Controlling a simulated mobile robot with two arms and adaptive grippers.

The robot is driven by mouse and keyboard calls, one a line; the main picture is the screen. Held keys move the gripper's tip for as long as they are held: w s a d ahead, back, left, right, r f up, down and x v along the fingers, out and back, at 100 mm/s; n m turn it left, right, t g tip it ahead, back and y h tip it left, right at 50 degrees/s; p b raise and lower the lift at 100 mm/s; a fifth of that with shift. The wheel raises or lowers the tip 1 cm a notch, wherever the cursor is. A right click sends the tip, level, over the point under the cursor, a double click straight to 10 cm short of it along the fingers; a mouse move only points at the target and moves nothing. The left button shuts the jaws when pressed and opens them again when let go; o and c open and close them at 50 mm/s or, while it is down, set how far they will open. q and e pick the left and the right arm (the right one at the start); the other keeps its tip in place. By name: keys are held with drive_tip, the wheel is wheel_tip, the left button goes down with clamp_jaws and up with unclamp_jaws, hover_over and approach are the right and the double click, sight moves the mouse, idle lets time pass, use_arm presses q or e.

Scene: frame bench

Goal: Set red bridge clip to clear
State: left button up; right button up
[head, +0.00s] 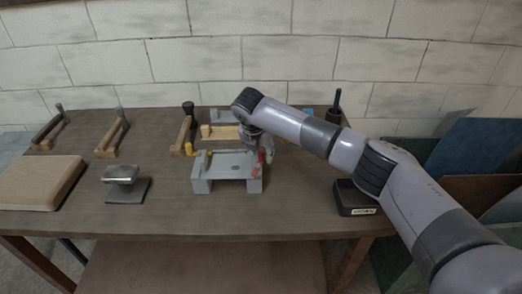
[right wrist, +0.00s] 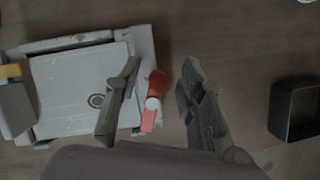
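The red bridge clip (head: 256,170) is at the right end of the grey bench fixture (head: 228,168). In the right wrist view the red clip (right wrist: 158,84) has a rounded red end, a pale round pivot and a short red tail, along the right edge of the grey fixture (right wrist: 72,90). My right gripper (head: 267,152) is over that end of the fixture. Its fingers (right wrist: 162,66) are apart, with the clip between them in the picture, nearer the left finger. I cannot tell whether either finger touches it. My left gripper is not in view.
A black open box (head: 355,197) stands to the right. A metal block (head: 122,174) and a tan board (head: 40,182) are left.

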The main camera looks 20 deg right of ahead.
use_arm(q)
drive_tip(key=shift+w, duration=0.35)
use_arm(e)
clamp_jaws()
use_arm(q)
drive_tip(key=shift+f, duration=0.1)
use_arm(e)
drive_tip(key=n+b, duration=0.2)
drive_tip(key=b, duration=0.1)
drive_tip(key=shift+w+a+f+y, duration=0.2)
drive_tip(key=shift+f+y, duration=0.05)
drive_tip(key=shift+y, duration=0.15)
drive_tip(key=shift+a+r+n+t+b, duration=0.2)
drive_tip(key=shift+n+t+b, duration=0.1)
drive_tip(key=shift+n, duration=0.2)
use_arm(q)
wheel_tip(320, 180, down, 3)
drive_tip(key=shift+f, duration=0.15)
use_arm(e)
drive_tip(key=shift+r, duration=0.1)
unclamp_jaws()
